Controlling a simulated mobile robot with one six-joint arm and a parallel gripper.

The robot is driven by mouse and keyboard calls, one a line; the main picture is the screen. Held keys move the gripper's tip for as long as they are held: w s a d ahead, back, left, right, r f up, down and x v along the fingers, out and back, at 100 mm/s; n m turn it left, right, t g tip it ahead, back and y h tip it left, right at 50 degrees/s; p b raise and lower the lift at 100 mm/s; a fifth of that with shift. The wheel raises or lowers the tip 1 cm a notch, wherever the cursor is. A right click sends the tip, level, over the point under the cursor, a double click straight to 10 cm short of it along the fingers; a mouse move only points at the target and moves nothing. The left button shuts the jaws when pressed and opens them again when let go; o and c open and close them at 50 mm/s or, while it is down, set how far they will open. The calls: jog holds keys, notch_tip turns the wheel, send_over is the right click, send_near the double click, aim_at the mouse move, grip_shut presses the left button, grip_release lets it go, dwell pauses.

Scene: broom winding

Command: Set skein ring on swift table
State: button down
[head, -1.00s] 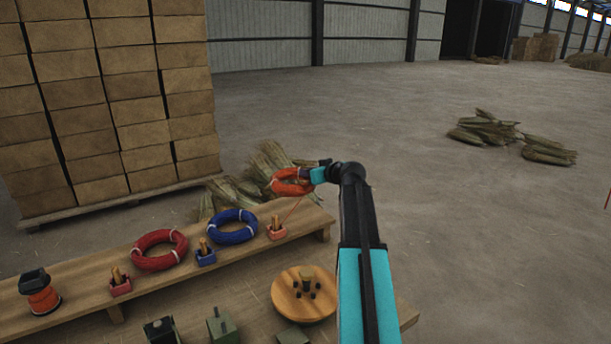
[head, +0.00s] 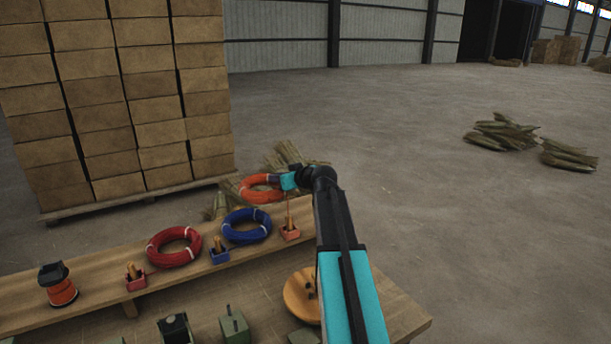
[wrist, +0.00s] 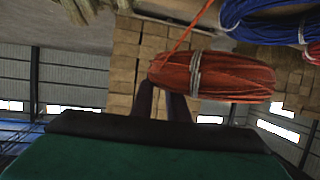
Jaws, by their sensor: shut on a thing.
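My gripper (head: 286,181) is shut on the orange skein ring (head: 258,194) at its right side and holds it raised. In the head view the ring appears behind the blue ring, near the bench's far edge. In the wrist view the orange skein ring (wrist: 235,76), with a pale tie, is at the fingers (wrist: 165,98). The swift table, a round wooden disc (head: 296,297) with dark pegs, stands on the lower bench level, apart from the ring. My arm hides its right part.
A red ring (head: 173,247) and a blue ring (head: 246,227) lie on the raised wooden shelf (head: 100,262) beside small bobbin boxes. An orange-and-black device (head: 58,285) stands at left. Green blocks (head: 234,325) are in front. Stacked bales (head: 115,95) rise behind.

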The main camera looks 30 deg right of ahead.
jog(key=a, duration=0.6)
jog(key=a+n+y, duration=0.1)
jog(key=a, duration=0.6)
jog(key=w+a+f+y, duration=0.1)
jog(key=a, duration=0.6)
jog(key=shift+n+g, duration=0.3)
jog(key=shift+m+h, duration=0.5)
jog(key=shift+h, duration=0.1)
jog(key=s+a, duration=0.1)
jog(key=a, duration=0.2)
jog(key=s+a, duration=0.2)
jog(key=a, duration=0.2)
jog(key=s+a, duration=0.1)
jog(key=a, duration=0.3)
jog(key=shift+s+a+f, duration=0.2)
jog(key=shift+s+f, duration=0.05)
jog(key=shift+s, duration=0.15)
jog(key=shift+s+r+m+h, duration=0.2)
jog(key=shift+s+m+h, duration=0.1)
jog(key=shift+s+h, duration=0.2)
jog(key=shift+s+d+r+m+h, duration=0.2)
jog(key=shift+d+r+m+h, duration=0.25)
jog(key=shift+m+h, duration=0.15)
jog(key=shift+d, duration=0.1)
